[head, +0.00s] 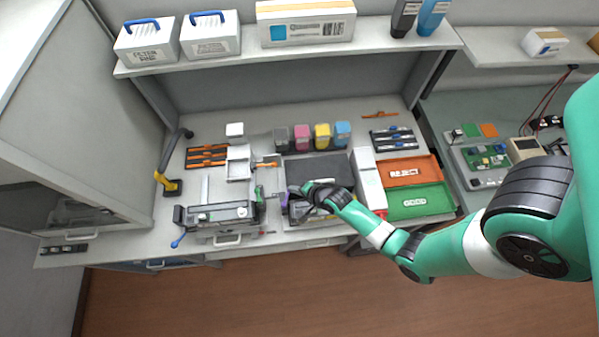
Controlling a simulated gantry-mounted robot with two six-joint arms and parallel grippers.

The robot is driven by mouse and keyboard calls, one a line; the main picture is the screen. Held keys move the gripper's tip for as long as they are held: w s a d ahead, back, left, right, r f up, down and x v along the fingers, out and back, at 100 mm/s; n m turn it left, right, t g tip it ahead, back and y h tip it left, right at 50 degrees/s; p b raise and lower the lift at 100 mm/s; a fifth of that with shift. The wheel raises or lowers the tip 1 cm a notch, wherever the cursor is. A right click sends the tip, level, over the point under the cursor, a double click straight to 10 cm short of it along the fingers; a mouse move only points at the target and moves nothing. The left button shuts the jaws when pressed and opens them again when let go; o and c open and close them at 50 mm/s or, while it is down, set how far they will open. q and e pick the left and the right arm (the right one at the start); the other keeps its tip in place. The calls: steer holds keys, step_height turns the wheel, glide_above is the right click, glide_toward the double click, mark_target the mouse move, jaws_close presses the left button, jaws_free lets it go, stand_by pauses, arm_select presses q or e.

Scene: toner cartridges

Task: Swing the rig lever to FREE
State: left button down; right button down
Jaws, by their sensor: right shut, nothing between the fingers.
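The rig (219,213) is a grey and black fixture near the front edge of the bench, left of centre. Its lever (178,241) has a blue end and sticks out at the rig's lower left, pointing down and left. I cannot read any FREE marking at this size. My right gripper (298,204) is shut and empty, over the bench in front of the dark mat, to the right of the rig and well apart from the lever. My left gripper is not in view.
Black, magenta, yellow and blue toner blocks (302,138) stand behind the dark mat (318,170). A red tray (407,171) and a green tray (420,201) lie at the right. A black and yellow hooked tool (168,184) stands left of the rig. A shelf (200,62) overhangs the back.

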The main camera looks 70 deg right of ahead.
steer(key=shift+w, duration=0.55)
steer(key=shift+d, duration=0.1)
stand_by(0.4)
steer(key=s+d+r+p, duration=0.1)
steer(key=s+r+p, duration=0.3)
steer(key=s+r, duration=0.5)
steer(key=shift+s+d+r+p, duration=0.25)
steer(key=shift+s+p, duration=0.1)
steer(key=shift+s, duration=0.35)
